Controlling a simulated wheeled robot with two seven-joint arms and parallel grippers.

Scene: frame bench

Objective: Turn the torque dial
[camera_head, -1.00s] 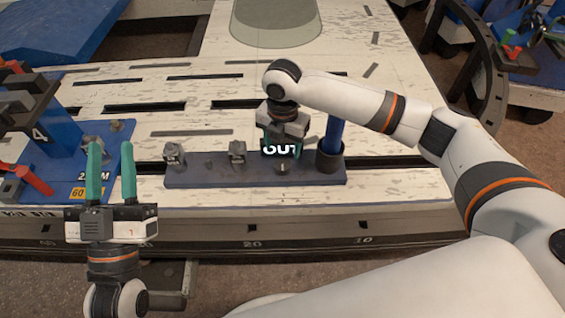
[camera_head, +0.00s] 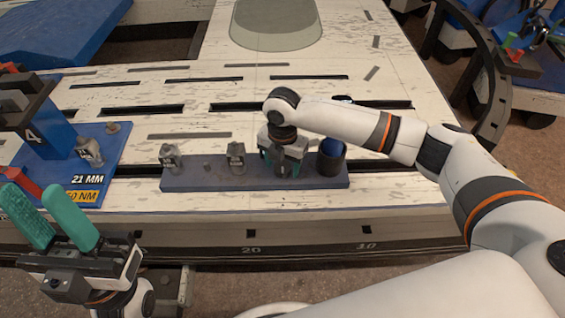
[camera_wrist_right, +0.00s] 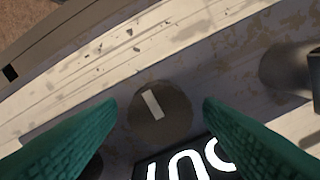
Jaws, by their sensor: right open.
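The torque dial (camera_wrist_right: 160,112) is a round dark knob with one pale bar mark, and shows in the right wrist view. My right gripper (camera_head: 281,168) points down over the long dark strip (camera_head: 220,179) on the bench. Its green fingers are open, one on each side of the dial in the right wrist view (camera_wrist_right: 160,104), with visible gaps; I cannot tell their height above it. In the head view the gripper hides most of the dial. A black display (camera_wrist_right: 200,165) with white letters, partly cut off, lies beside the dial. My left gripper (camera_head: 36,196) is open and empty at the lower left.
A dark cup-like holder (camera_head: 331,158) with blue inside stands close right of my right gripper. Grey fittings (camera_head: 171,157) and (camera_head: 235,156) sit on the strip to the left. A blue plate (camera_head: 105,155) with labels lies at left. The slotted bench top (camera_head: 300,90) behind is largely clear.

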